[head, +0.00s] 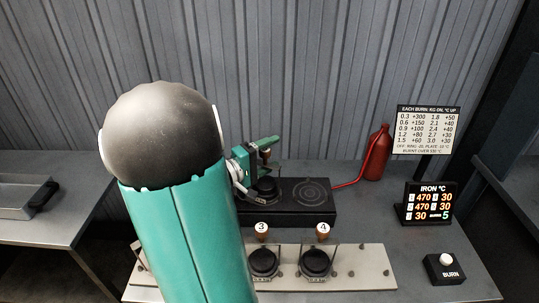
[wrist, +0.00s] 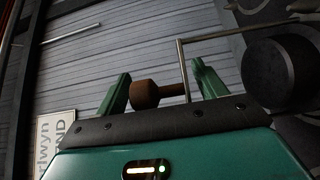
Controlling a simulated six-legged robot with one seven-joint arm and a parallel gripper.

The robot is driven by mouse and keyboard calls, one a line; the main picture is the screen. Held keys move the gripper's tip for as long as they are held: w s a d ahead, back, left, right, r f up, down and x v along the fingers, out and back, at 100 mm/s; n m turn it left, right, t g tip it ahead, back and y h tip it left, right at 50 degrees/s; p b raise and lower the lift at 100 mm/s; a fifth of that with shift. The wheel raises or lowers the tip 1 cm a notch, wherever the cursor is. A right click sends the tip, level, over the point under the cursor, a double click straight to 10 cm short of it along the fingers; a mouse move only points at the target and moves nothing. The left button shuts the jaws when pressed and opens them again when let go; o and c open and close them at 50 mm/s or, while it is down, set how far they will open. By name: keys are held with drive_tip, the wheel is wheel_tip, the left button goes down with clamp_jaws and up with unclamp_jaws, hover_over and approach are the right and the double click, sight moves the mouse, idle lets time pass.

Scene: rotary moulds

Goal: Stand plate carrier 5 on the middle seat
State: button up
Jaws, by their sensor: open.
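A plate carrier (head: 265,187) with a dark round plate stands on the black ring plate (head: 290,213), left of the bare right-hand ring (head: 312,192). Its number cannot be read; carriers 3 and 4 are elsewhere. My gripper (head: 267,152) is at the top of this carrier. In the wrist view the brown wooden handle (wrist: 146,94) lies between the two green fingers of my gripper (wrist: 160,82), with gaps beside it. The wire frame and dark plate (wrist: 280,73) show to the right. My arm hides the left part of the ring plate.
Carriers 3 (head: 263,262) and 4 (head: 315,262) stand on a pale rack (head: 362,270) in front. A red bottle (head: 376,155) with a hose, a temperature display (head: 429,204) and a burn button (head: 445,268) are at the right. A metal tray (head: 22,200) lies far left.

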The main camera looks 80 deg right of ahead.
drive_tip(key=v, duration=0.7)
drive_tip(key=shift+a, duration=0.15)
drive_tip(key=shift+w+r, duration=0.15)
drive_tip(key=shift+w, duration=0.1)
